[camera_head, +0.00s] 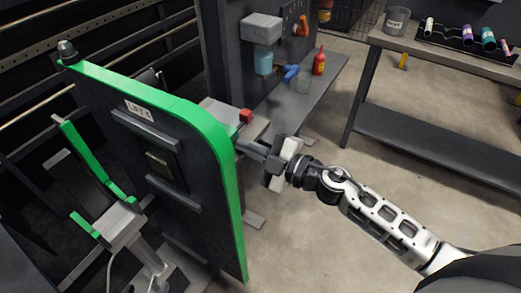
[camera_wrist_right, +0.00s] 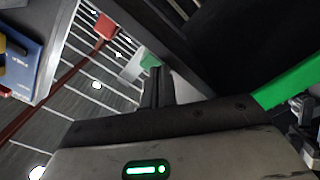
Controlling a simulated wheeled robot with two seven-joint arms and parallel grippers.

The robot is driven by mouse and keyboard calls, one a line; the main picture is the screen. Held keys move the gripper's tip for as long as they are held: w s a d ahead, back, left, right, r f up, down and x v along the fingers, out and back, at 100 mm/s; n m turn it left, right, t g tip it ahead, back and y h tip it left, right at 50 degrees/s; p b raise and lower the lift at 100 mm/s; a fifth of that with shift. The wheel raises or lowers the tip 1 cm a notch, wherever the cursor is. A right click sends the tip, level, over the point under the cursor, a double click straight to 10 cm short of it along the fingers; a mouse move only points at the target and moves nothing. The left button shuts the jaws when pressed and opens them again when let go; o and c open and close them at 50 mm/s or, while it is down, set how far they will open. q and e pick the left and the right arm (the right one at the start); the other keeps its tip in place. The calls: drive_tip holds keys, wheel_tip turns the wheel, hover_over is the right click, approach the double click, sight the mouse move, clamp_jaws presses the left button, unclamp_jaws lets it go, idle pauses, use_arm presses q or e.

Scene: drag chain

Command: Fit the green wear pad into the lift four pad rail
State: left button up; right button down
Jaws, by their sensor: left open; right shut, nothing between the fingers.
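The dark panel (camera_head: 115,88) with a bright green edge carries a "LIFT 4" label (camera_head: 139,110). On its face are two grey horizontal bars (camera_head: 145,128) with a brownish plate (camera_head: 160,165) between them; I cannot tell which part is the pad rail. My right gripper (camera_head: 243,146) is shut and empty, close to the panel's right edge. Its fingers also show in the right wrist view (camera_wrist_right: 157,87). Beyond them is a small green piece (camera_wrist_right: 148,62) beside a pale block; I cannot tell whether it is the wear pad.
A red block (camera_head: 246,115) sits behind the panel's edge. A side table (camera_head: 450,55) with a bin and coloured rolls stands back right. The floor between is mostly open.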

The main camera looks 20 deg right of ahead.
drive_tip(key=shift+w+a, duration=0.3)
drive_tip(key=shift+w, duration=0.05)
drive_tip(key=shift+w+a+r, duration=0.1)
drive_tip(key=shift+w, duration=0.05)
idle(0.4)
drive_tip(key=shift+s+d+f, duration=0.2)
drive_tip(key=shift+s+d, duration=0.15)
drive_tip(key=shift+s, duration=0.1)
drive_tip(key=shift+v, duration=0.8)
drive_tip(key=shift+r, duration=0.1)
